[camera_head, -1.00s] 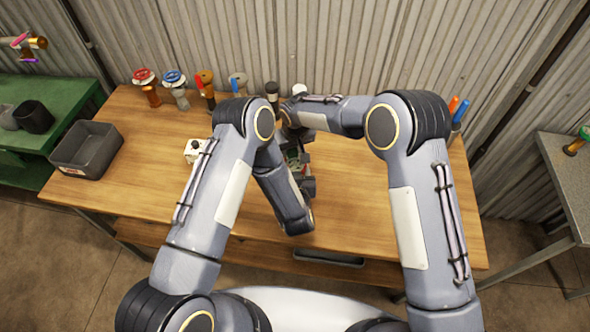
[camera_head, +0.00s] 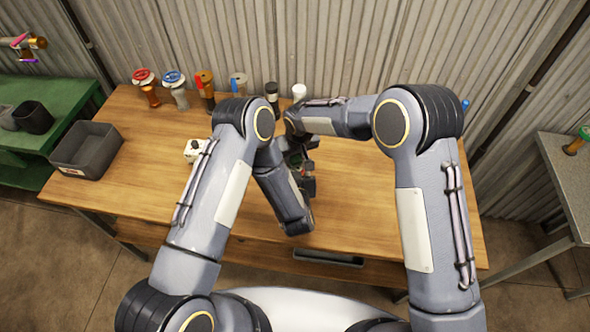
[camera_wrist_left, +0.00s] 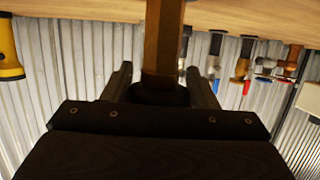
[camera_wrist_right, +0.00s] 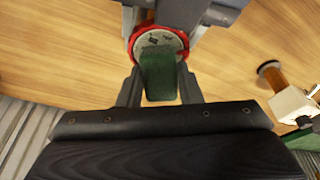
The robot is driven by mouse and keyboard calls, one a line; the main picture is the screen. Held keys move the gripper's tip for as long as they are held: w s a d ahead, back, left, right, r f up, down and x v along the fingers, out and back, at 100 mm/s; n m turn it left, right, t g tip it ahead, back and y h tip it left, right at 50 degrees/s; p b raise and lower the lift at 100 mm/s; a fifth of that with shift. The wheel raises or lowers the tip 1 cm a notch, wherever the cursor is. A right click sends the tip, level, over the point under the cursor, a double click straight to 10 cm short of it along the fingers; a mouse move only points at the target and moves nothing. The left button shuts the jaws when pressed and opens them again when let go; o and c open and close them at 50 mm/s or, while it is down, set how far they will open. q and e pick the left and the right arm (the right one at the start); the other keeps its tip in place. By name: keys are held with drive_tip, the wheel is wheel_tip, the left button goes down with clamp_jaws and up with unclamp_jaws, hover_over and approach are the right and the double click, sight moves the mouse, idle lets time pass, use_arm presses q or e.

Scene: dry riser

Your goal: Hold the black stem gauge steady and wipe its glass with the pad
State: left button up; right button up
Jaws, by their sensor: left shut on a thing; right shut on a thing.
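The gauge, with a red rim and pale dial (camera_wrist_right: 150,40), shows in the right wrist view. My left gripper (camera_wrist_left: 162,85) is shut on its stem; in the left wrist view a brown shaft (camera_wrist_left: 163,40) with a black collar stands between the fingers. My right gripper (camera_wrist_right: 160,88) is shut on a green pad (camera_wrist_right: 159,75), whose far end overlaps the lower part of the dial. Whether it presses on the glass I cannot tell.
On the wooden bench (camera_head: 370,200), several valves and fittings, including a red-handled one (camera_head: 145,78) and a blue one (camera_head: 173,78), line the back. A grey bin (camera_head: 85,150) stands at the left. A white box-like device (camera_head: 194,150) sits just left of my left arm.

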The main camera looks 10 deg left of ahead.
drive_tip(key=shift+r, duration=0.1)
drive_tip(key=shift+r, duration=1.95)
drive_tip(key=d, duration=0.8)
use_arm(q)
drive_tip(key=o, duration=1.3)
drive_tip(key=shift+s, duration=0.15)
drive_tip(key=v, duration=1.2)
drive_tip(key=shift+r, duration=0.1)
